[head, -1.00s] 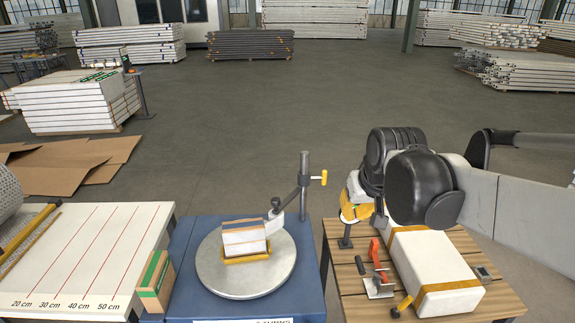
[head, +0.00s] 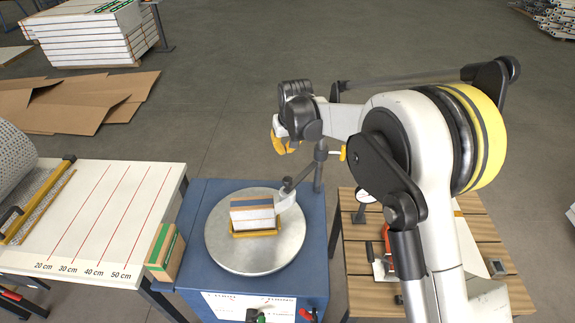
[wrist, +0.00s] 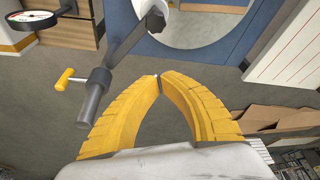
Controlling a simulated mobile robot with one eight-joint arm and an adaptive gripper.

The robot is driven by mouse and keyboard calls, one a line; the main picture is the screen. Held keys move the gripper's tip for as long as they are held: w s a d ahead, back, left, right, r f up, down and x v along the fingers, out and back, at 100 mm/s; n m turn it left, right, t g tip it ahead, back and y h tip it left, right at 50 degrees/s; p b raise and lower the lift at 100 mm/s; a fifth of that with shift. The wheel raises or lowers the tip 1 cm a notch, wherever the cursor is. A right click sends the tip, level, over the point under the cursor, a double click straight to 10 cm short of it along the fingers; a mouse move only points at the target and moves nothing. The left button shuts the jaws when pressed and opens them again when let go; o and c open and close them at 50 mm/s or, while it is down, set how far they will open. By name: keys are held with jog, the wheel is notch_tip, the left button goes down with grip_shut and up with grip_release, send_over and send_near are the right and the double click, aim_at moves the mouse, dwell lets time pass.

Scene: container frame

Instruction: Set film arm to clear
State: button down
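The film arm (head: 302,175) is a dark bar on an upright post (head: 319,165), with a yellow handle (head: 343,153) at the post's top. Its light end (head: 284,195) reaches over the right side of a round grey turntable (head: 225,258). A wrapped block (head: 252,211) in a yellow holder stands on the turntable. In the wrist view, the film arm (wrist: 128,38), post (wrist: 96,98) and yellow handle (wrist: 64,79) lie left of my gripper (wrist: 158,77). The yellow fingers meet at the tips with nothing between them. My gripper (head: 284,147) is behind the post, apart from it.
The turntable stands on a blue cabinet (head: 198,207). A white measuring table (head: 100,205) is at left, with a green-striped box (head: 163,252) between. A slatted wooden table (head: 380,298), partly hidden by my arm, is at right. Open floor lies behind.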

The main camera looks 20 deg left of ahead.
jog(key=shift+s, duration=0.1)
notch_tip(320, 180, down, 9)
jog(key=b, duration=0.1)
jog(key=shift+s+d+f, duration=0.15)
jog(key=shift+s+d, duration=0.05)
jog(key=shift+d, duration=0.05)
dwell(0.5)
jog(key=shift+d, duration=0.1)
jog(key=shift+s+d+n+b, duration=0.3)
jog(key=shift+d+n+b, duration=0.1)
jog(key=shift+d+b, duration=0.1)
jog(key=s+d+n+g+y+b, duration=0.1)
jog(key=d+n+b, duration=0.2)
jog(key=d, duration=0.7)
jog(key=shift+s+d+n, duration=0.15)
jog(key=shift+s+n, duration=0.25)
